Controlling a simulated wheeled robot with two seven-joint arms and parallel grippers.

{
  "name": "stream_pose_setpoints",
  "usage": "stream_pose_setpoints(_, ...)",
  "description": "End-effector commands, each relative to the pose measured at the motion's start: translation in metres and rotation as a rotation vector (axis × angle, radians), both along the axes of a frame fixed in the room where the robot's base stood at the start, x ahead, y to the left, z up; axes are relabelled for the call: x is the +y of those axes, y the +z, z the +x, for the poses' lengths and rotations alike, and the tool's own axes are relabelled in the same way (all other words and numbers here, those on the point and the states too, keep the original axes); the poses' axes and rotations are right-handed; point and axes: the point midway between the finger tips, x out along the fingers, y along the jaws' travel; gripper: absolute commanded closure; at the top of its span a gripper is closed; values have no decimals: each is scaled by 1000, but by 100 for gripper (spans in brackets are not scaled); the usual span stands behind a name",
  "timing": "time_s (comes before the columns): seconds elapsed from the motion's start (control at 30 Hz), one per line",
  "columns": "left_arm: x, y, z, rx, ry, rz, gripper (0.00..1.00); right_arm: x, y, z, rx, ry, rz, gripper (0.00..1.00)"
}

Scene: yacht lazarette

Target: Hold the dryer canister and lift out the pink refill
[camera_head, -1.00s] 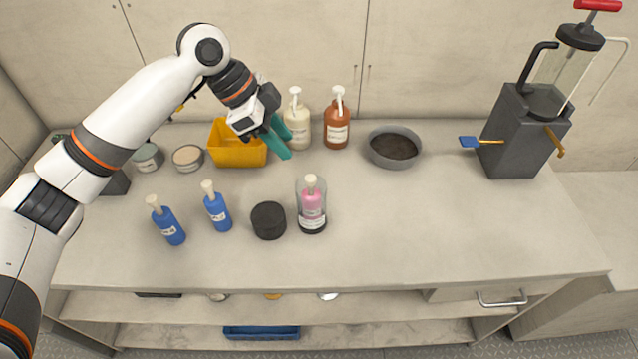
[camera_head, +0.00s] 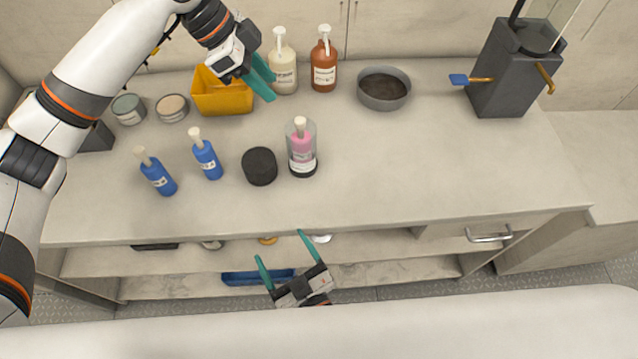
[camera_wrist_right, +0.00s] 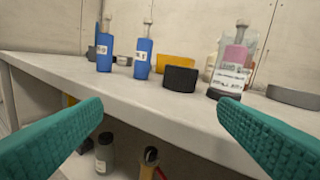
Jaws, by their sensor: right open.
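The clear dryer canister (camera_head: 304,169) with a dark base stands upright on the bench. The pink refill (camera_head: 301,146), with a white label and a pale knob on top, sits inside it. The right wrist view shows the canister (camera_wrist_right: 250,47) and refill (camera_wrist_right: 235,56) beyond the right fingertip. My right gripper (camera_head: 280,245) is open and empty in front of the bench's front edge, apart from the canister. My left gripper (camera_head: 262,78) is above the bench by the yellow bin, up and left of the canister. Its fingers look parted, with nothing visible between them.
A black round lid-like piece (camera_head: 260,166) stands just left of the canister. Two blue bottles (camera_head: 207,160) are further left. A yellow bin (camera_head: 222,98), cream bottle (camera_head: 284,70), brown bottle (camera_head: 324,72) and grey bowl (camera_head: 384,92) stand behind. The bench right of the canister is clear.

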Motion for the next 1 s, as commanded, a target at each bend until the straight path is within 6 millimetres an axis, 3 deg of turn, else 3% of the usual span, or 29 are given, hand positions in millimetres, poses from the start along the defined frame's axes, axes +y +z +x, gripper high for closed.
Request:
stream_pose_setpoints(0.03, 0, 0, 0, 0, 0, 0, 64, -7, 24, 14, -27, -36, 35, 17)
stream_pose_setpoints(0.1, 0, 0, 0, 0, 0, 0, 64, -20, 36, 36, -23, -78, 60, 17)
stream_pose_setpoints(0.3, 0, 0, 0, 0, 0, 0, 64, -58, 45, 95, 24, -140, 116, 17)
stream_pose_setpoints(0.47, 0, 0, 0, 0, 0, 0, 64, -74, 48, 118, 46, -157, 147, 17)
stream_pose_setpoints(0.67, 0, 0, 0, 0, 0, 0, 64, -73, 48, 137, 51, -162, 156, 17)
stream_pose_setpoints(1.0, 0, 0, 0, 0, 0, 0, 64, -55, 48, 198, 50, -162, 154, 17)
